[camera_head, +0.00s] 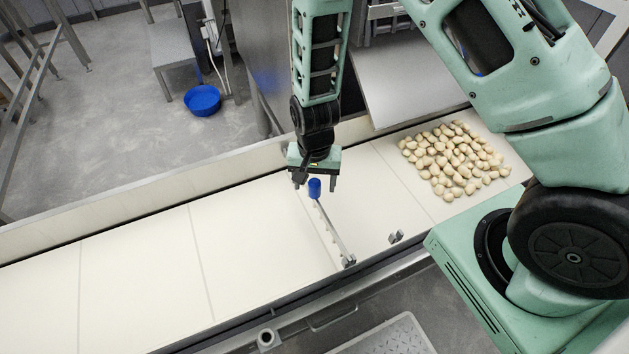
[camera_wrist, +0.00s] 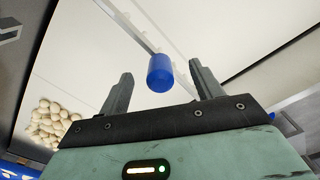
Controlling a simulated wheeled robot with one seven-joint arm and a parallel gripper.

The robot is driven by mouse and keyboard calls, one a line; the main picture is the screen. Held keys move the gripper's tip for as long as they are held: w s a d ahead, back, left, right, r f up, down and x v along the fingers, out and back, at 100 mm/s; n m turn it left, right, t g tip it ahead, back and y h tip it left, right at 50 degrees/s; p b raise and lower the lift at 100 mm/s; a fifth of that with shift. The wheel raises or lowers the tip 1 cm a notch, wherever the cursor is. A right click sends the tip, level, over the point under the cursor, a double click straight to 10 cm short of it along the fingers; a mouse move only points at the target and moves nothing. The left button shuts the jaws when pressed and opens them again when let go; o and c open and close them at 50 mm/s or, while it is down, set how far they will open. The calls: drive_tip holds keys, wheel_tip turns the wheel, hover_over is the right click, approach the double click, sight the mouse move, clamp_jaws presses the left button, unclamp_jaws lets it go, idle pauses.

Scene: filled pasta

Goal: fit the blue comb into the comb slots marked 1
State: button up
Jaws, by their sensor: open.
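The blue comb is a thin grey toothed bar (camera_head: 333,230) with a blue cylindrical handle (camera_head: 314,188) at its far end. It lies across the white belt, and its near end meets a small grey bracket (camera_head: 349,261) at the belt's near edge. Whether it is seated there I cannot tell. My gripper (camera_head: 315,184) is open above the handle. In the wrist view the handle (camera_wrist: 160,73) shows between the spread fingers (camera_wrist: 161,75), with gaps on both sides. No slot number is legible.
A second grey bracket (camera_head: 395,237) stands to the right on the near edge. The belt (camera_head: 140,262) is bare to the left. A rail (camera_head: 110,210) runs along the far side. A blue bowl (camera_head: 202,100) is on the floor.

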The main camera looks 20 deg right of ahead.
drive_tip(key=shift+r+p, duration=1.8)
drive_tip(key=shift+r, duration=0.6)
wheel_tip(320, 180, up, 17)
drive_tip(key=s+a+r+n, duration=0.3)
drive_tip(key=s+n, duration=0.4)
drive_tip(key=s, duration=0.3)
drive_tip(key=s+a+r+n, duration=0.3)
drive_tip(key=s+n, duration=0.3)
drive_tip(key=s, duration=0.4)
drive_tip(key=shift+a+r+n+y, duration=0.15)
drive_tip(key=shift+r+n+y, duration=0.2)
drive_tip(key=shift+r, duration=0.45)
